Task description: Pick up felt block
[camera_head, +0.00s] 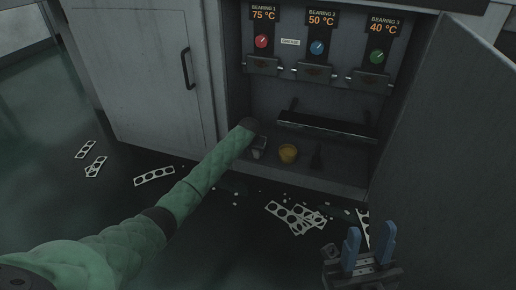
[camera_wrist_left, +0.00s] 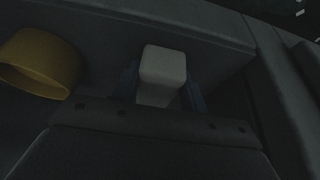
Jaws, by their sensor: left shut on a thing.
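The felt block (camera_wrist_left: 163,68) is a pale, light grey block in the left wrist view. It sits between the two dark blue fingers of my left gripper (camera_wrist_left: 165,92), which is shut on it. In the head view my left arm reaches into the open cabinet, and the block (camera_head: 259,147) shows as a small pale patch by the gripper, on or just above the cabinet floor; I cannot tell if it touches. My right gripper (camera_head: 368,248) is at the lower right of the head view, its two blue fingers apart and nothing between them.
A dark tray-like bar (camera_head: 325,125) lies behind. The open door (camera_head: 450,120) bounds the right. Punched white strips (camera_head: 296,217) litter the floor.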

